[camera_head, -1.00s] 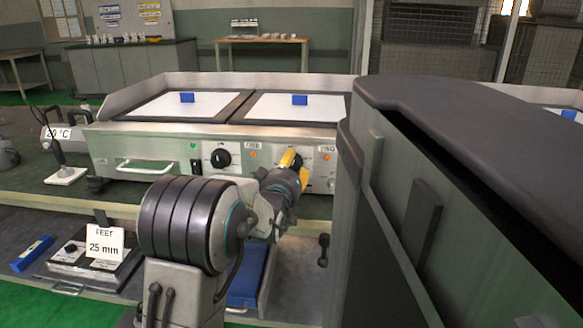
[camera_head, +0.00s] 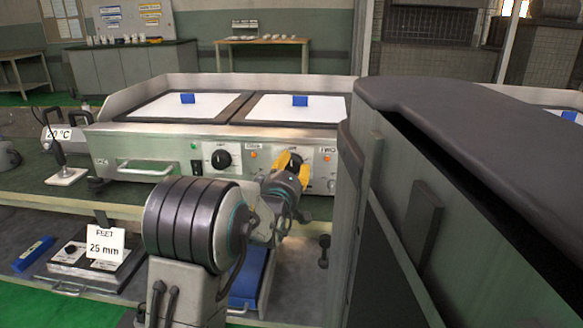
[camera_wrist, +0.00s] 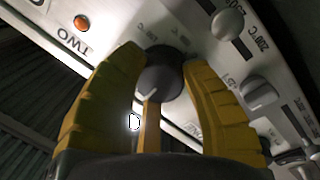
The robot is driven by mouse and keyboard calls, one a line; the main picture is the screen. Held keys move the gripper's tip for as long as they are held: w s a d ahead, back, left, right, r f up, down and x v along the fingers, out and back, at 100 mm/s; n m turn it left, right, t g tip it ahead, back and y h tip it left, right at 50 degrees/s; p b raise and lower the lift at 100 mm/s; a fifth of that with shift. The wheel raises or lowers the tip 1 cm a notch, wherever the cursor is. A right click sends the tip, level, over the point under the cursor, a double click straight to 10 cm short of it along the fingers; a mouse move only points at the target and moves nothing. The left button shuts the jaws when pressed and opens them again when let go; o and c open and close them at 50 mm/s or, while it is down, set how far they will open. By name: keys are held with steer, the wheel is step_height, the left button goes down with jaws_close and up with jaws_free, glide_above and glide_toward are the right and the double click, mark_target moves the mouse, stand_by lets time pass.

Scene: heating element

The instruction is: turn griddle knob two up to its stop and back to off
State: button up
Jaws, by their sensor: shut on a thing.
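The griddle (camera_head: 130,135) stands on the bench with its steel front panel facing me. Its black knob two (camera_head: 295,159) is on the right part of that panel, partly hidden by my gripper (camera_head: 288,164). In the wrist view the dark round knob two (camera_wrist: 162,72) sits between the yellow fingers of my gripper (camera_wrist: 163,60), which are shut on its sides. The printed label TWO (camera_wrist: 72,42) and an orange lamp (camera_wrist: 82,22) are beside it.
Knob one (camera_head: 221,158) and a green lamp (camera_head: 194,146) are left of my gripper. Smaller grey controls (camera_wrist: 228,24) lie close to the right finger in the wrist view. A large dark cabinet-like body (camera_head: 450,130) fills the right foreground.

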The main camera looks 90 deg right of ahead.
steer(key=shift+f, duration=0.5)
steer(key=o, duration=0.9)
steer(key=shift+s, duration=0.1)
steer(key=o, duration=0.3)
steer(key=shift+r, duration=0.25)
steer(key=v, duration=1.2)
steer(key=shift+r, duration=0.1)
